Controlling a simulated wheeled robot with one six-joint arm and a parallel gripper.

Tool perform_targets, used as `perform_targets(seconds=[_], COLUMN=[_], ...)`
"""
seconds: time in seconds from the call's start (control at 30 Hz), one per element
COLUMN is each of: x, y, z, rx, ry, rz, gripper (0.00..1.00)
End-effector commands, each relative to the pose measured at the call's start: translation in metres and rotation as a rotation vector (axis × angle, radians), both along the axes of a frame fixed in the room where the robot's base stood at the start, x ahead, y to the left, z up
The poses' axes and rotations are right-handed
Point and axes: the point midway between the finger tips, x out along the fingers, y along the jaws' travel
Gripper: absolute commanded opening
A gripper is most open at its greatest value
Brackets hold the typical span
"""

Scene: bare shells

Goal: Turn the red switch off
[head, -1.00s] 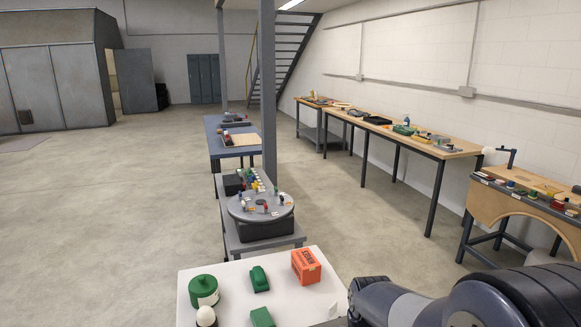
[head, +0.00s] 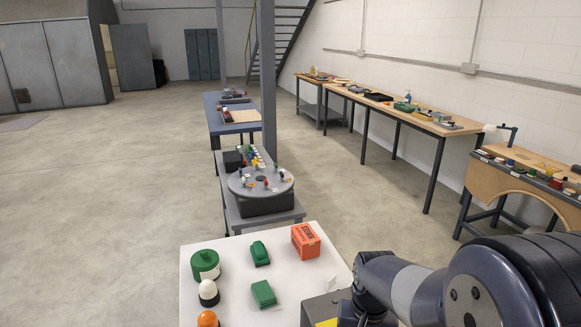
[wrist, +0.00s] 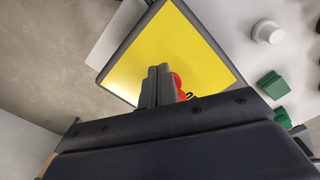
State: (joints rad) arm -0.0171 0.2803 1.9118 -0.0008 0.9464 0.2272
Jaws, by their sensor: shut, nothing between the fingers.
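The red switch (wrist: 179,85) shows in the wrist view as a small red part on a yellow panel (wrist: 185,40) with a grey frame. My gripper (wrist: 158,72) is shut and empty. Its fingers appear just left of the red part and hide some of it; I cannot tell whether they touch it. In the head view a corner of the grey box with its yellow face (head: 326,322) shows at the bottom, beside my arm. The switch and my gripper are out of sight there. The switch's on or off position cannot be made out.
The white table (head: 285,234) holds a green round container (head: 205,265), a white-topped dome (head: 208,291), an orange dome (head: 208,319), two green blocks (head: 263,294) and an orange box (head: 306,240). A round grey turntable (head: 245,190) stands beyond it.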

Motion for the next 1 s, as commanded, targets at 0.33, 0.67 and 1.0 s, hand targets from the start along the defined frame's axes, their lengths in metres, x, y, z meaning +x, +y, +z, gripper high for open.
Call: perform_targets(seconds=[0.33,0.67,1.0], x=[-0.007,-0.006,-0.007], y=[0.001,0.001,0.001], z=[0.010,0.050,0.060], rx=[0.000,0.000,0.001], ry=[0.001,0.002,0.003], rz=[0.000,0.000,0.000], gripper=[0.00,0.00,0.00])
